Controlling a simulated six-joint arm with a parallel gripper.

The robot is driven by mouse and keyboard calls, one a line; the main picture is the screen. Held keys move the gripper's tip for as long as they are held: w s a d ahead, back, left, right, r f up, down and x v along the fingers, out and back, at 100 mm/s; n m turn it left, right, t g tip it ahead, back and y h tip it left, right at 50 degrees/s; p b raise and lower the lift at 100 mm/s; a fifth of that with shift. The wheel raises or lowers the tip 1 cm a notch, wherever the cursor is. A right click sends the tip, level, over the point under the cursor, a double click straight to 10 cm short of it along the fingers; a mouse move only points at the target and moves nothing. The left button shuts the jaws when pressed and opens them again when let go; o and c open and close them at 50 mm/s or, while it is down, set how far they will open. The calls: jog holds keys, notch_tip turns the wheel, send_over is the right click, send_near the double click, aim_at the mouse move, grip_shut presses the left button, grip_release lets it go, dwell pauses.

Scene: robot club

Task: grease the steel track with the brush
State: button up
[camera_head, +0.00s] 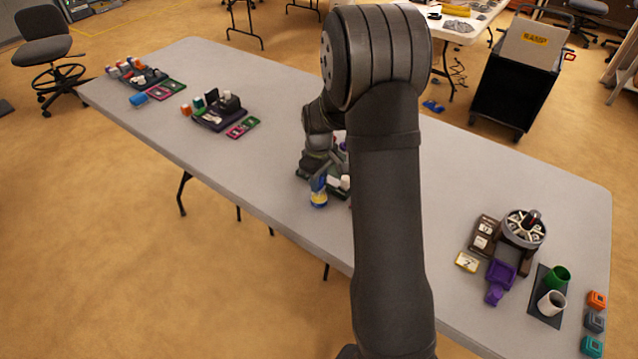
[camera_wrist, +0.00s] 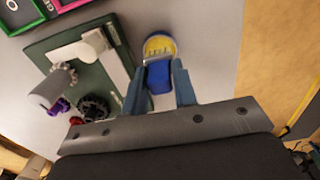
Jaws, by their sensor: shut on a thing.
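My gripper (camera_wrist: 160,88) is shut on a blue piece (camera_wrist: 158,78), which looks like the handle of the brush. Its far end meets a small round pot (camera_wrist: 160,44) with a yellow top; I cannot tell how deep it reaches in. The pot also shows in the head view (camera_head: 319,199), near the table's front edge. Left of the gripper in the wrist view is a dark green board (camera_wrist: 60,58). A pale strip (camera_wrist: 117,72) lies on it, perhaps the steel track. The bristles are not visible. My arm hides much of this spot in the head view.
On the board stand a white cylinder (camera_wrist: 95,40), a grey roller (camera_wrist: 52,87) and a dark gear (camera_wrist: 95,106). Several part groups sit at the table's left. A round holder (camera_head: 524,228), purple piece (camera_head: 500,278) and cups sit right. The table between is mostly clear.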

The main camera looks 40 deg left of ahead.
jog(key=shift+r, duration=2.65)
jog(key=w+d+f+m, duration=0.2)
jog(key=w+d+m, duration=0.3)
jog(key=d, duration=0.8)
jog(key=w+d+f+m, duration=0.2)
jog(key=w+d+m, duration=0.4)
jog(key=d, duration=0.7)
jog(key=w+d+f+m, duration=0.2)
jog(key=w+d+m, duration=0.3)
jog(key=d, duration=0.8)
jog(key=shift+w+d+m, duration=0.3)
jog(key=shift+w+m, duration=0.1)
jog(key=shift+m, duration=0.6)
